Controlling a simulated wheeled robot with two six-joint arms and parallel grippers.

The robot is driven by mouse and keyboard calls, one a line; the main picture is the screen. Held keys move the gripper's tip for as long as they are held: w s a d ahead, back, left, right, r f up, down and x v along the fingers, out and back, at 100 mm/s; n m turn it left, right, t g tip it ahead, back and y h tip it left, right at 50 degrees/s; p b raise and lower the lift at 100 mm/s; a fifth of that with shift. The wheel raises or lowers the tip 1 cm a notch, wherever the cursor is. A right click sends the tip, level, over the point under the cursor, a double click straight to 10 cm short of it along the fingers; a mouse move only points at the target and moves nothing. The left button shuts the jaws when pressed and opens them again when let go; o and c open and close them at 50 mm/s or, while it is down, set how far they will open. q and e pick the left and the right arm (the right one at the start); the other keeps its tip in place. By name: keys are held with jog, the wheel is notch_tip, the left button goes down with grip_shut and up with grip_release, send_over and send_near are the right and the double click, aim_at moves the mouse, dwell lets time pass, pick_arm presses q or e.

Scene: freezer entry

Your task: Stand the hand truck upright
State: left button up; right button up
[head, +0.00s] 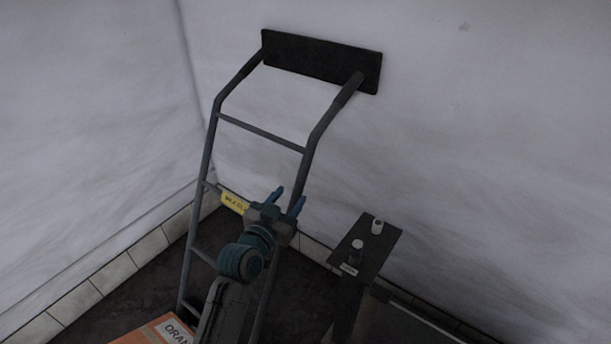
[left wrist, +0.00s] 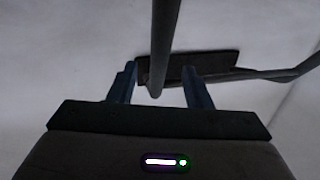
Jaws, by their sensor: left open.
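The grey hand truck (head: 213,150) leans back, tilted, with its handle ends at a dark panel (head: 320,62) on the wall. Its lower part is hidden behind my arm and an orange box. My left gripper (head: 288,198) is open and empty, over the right rail at about mid-height in the head view. In the left wrist view one rail (left wrist: 165,40) runs down between the open fingers (left wrist: 160,68) in the picture. I cannot tell if it is between them or beyond them. The dark panel (left wrist: 215,63) shows behind. My right gripper is not in view.
A yellow label (head: 235,203) shows beside the gripper. An orange box (head: 140,336) is at the bottom left. A narrow dark stand (head: 385,246) with two small cylinders is right of the hand truck. White walls meet in a corner behind, with pale tiles along their foot.

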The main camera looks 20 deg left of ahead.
aim_at(303, 180)
pick_arm(q)
jog(key=w, duration=0.2)
jog(key=w+d, duration=0.1)
jog(key=w, duration=0.4)
jog(key=shift+w+d+p, duration=0.15)
jog(key=shift+w+p, duration=0.15)
jog(key=shift+w, duration=0.2)
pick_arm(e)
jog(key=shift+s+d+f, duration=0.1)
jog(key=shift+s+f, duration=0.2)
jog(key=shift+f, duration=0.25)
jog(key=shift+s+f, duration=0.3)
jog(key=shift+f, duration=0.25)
